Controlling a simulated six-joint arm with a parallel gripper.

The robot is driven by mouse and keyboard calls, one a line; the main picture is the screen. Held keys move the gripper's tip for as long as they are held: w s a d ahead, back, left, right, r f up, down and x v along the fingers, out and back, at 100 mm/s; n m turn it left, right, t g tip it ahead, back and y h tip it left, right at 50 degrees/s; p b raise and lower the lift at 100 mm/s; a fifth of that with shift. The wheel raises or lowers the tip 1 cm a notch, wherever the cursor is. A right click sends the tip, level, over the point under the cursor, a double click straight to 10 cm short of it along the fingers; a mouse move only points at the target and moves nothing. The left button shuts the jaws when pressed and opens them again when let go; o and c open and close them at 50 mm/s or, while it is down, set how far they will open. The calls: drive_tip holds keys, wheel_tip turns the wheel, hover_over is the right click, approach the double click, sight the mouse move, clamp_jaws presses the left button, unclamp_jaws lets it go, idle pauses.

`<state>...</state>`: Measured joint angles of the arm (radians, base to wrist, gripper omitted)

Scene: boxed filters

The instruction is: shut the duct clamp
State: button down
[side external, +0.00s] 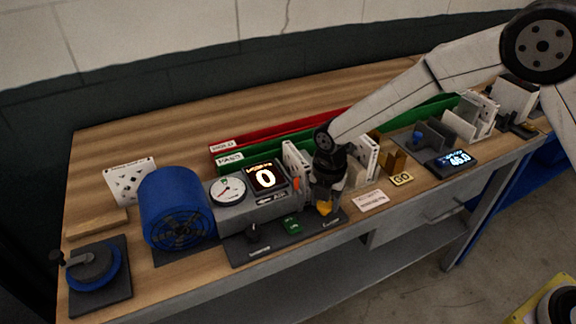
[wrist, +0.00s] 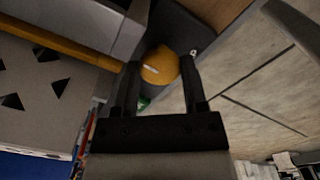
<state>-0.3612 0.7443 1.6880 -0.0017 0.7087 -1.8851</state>
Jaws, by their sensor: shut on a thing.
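My gripper (side external: 320,197) is lowered over the right end of the dark front panel of the grey test duct (side external: 262,209). It is shut on a yellow-orange knob (side external: 325,208). In the wrist view the round knob (wrist: 158,72), with a pale line on its top, sits between the two dark fingers (wrist: 159,60). The small label beside the knob is too small to read, so I cannot tell for certain that this is the clamp control. White panels (side external: 293,163) stand upright at the duct's right end, partly hidden by my gripper.
A blue fan (side external: 176,205) stands left of a dial gauge (side external: 228,190) and a display reading 0 (side external: 266,177). A black knob (side external: 252,233) and green button (side external: 292,226) share the panel. Red (side external: 280,131) and green (side external: 270,148) trays lie behind. A GO block (side external: 401,179) is to the right.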

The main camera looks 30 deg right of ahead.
drive_tip(key=shift+m, duration=0.9)
drive_tip(key=shift+c, duration=0.7)
unclamp_jaws()
drive_tip(key=shift+r, duration=3.95)
